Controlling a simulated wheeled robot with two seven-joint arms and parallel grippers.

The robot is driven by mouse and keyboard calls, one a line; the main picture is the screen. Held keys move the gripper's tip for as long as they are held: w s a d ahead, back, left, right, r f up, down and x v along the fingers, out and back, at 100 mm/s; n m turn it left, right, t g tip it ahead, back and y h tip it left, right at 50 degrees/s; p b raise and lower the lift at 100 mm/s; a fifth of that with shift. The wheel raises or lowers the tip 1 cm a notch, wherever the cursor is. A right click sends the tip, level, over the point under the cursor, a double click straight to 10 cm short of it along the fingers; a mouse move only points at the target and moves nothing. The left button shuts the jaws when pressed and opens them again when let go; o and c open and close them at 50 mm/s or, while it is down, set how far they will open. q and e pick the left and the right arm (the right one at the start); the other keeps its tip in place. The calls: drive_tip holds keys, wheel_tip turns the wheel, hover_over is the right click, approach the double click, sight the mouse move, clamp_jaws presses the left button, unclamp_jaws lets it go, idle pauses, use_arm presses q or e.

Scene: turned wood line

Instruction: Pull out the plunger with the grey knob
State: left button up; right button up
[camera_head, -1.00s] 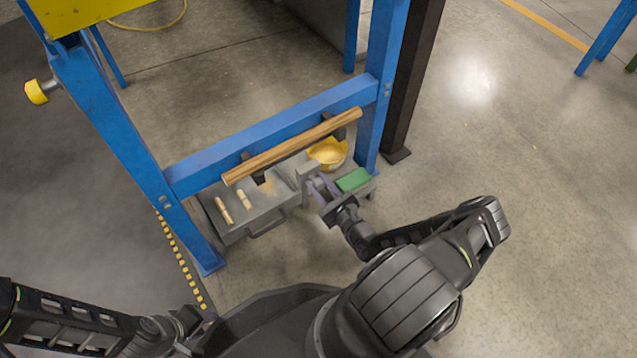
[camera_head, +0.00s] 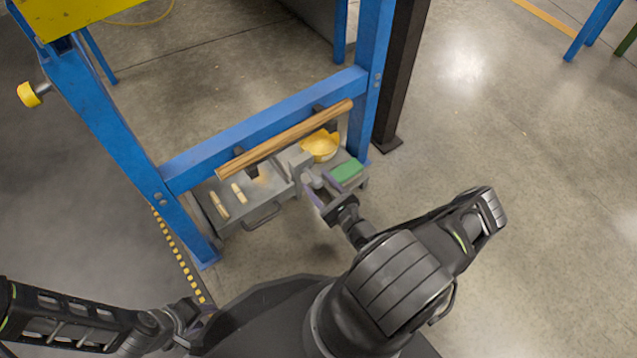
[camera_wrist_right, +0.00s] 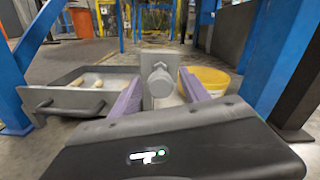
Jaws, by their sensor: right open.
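The grey knob (camera_wrist_right: 160,82) is a round grey end facing the right wrist camera, in front of a grey upright block (camera_wrist_right: 160,62). In the head view the knob (camera_head: 313,179) shows just in front of the block (camera_head: 295,160). My right gripper (camera_wrist_right: 162,92) is open, its purple fingers on either side of the knob, with gaps visible. It also shows in the head view (camera_head: 320,190). How far the plunger stands out of the block is hard to tell. My left gripper (camera_head: 192,322) is at lower left, far from the knob; its fingers are unclear.
A grey tray (camera_head: 262,222) with wooden pieces (camera_head: 220,206) lies left of the block. A yellow bowl (camera_head: 320,146) and green pad (camera_head: 347,170) are to the right. A long wooden bar (camera_head: 285,140) runs above, before the blue frame (camera_head: 250,128). Floor at right is clear.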

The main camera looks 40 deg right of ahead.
drive_tip(key=shift+s, duration=0.15)
drive_tip(key=s+p, duration=0.2)
drive_tip(key=s, duration=0.5)
drive_tip(key=shift+s, duration=0.3)
drive_tip(key=shift+a, duration=0.1)
